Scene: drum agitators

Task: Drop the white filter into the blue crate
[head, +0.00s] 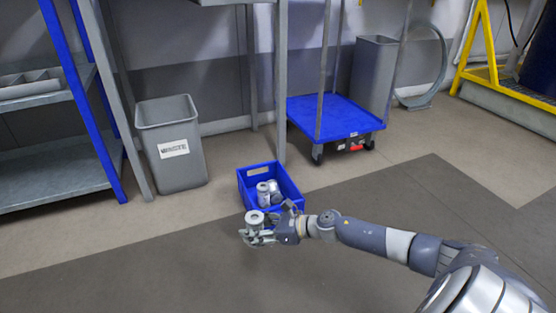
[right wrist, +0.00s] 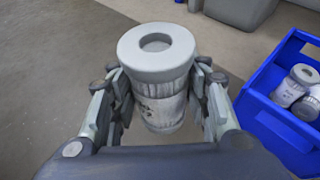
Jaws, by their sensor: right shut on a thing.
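The white filter (right wrist: 160,95) is a short cylinder with a grey cap that has a round recess in its top. My right gripper (right wrist: 160,110) is shut on its sides and holds it upright. In the head view the filter (head: 254,219) is in the right gripper (head: 258,234), in front of the blue crate (head: 246,195). In the right wrist view the crate (right wrist: 255,110) is to the right of the held filter, apart from it. Several similar filters (head: 268,192) lie in the crate. My left gripper does not show.
A grey bin (head: 180,170) with a label stands left of the crate. A blue cart (head: 335,117) stands behind it to the right. A table leg (head: 281,90) is just behind the crate. Blue-framed shelves (head: 60,150) are at the left. The floor in front is clear.

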